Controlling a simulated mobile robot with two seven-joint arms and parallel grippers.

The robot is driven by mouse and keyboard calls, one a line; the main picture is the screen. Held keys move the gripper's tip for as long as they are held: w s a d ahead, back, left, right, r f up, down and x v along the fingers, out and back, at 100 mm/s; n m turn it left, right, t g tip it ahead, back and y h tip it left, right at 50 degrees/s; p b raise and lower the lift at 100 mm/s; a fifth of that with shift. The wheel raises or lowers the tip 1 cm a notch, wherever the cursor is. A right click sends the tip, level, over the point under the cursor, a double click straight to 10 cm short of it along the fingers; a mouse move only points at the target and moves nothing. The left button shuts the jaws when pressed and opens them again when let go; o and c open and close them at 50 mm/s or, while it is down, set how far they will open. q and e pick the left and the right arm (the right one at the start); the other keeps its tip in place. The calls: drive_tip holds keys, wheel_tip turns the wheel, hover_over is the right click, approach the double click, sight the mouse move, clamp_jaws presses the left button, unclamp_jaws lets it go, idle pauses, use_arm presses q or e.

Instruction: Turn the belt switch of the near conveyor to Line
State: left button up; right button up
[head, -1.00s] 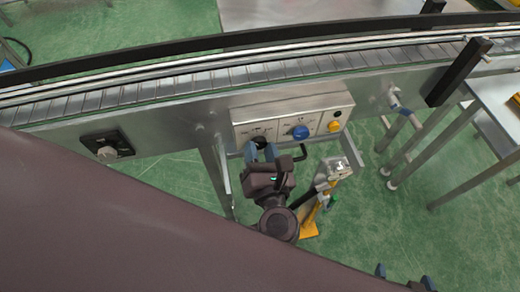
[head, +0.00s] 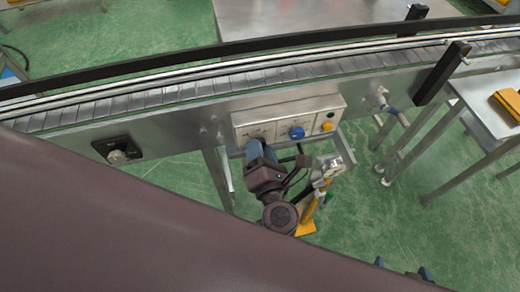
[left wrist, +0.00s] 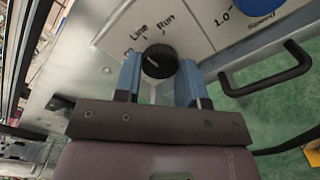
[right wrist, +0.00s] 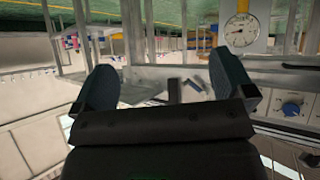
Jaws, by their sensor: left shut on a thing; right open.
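The control panel (head: 289,117) is on the side of the near conveyor (head: 170,98). Its black belt switch knob (left wrist: 159,61) shows in the left wrist view, by the printed words Line and Run. A short pale mark is on the knob; I cannot tell exactly which word it points at. My left gripper (left wrist: 160,80) is shut on the knob, one blue finger on each side. In the head view my left gripper (head: 254,150) hides the knob. My right gripper (right wrist: 163,84) is open and empty; its fingertips (head: 402,269) show low in the head view.
A blue knob (head: 297,132) and a yellow button (head: 327,127) are to the right on the panel. A black bar handle (left wrist: 272,78) sits close to my left gripper. A yellow-based stand (head: 306,227) is below the panel. A steel table (head: 490,105) stands at right.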

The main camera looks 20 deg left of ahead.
use_arm(q)
drive_tip(key=shift+r, duration=0.1)
use_arm(e)
drive_tip(key=shift+w+r, duration=0.15)
drive_tip(key=shift+w, duration=0.05)
use_arm(q)
drive_tip(key=o, duration=0.8)
drive_tip(key=shift+c, duration=0.2)
drive_tip(key=shift+o, duration=0.8)
use_arm(e)
drive_tip(key=shift+w+a+r, duration=0.25)
drive_tip(key=shift+w+r, duration=0.05)
drive_tip(key=shift+w, duration=0.1)
use_arm(q)
drive_tip(key=shift+d, duration=0.1)
use_arm(e)
drive_tip(key=shift+s, duration=0.1)
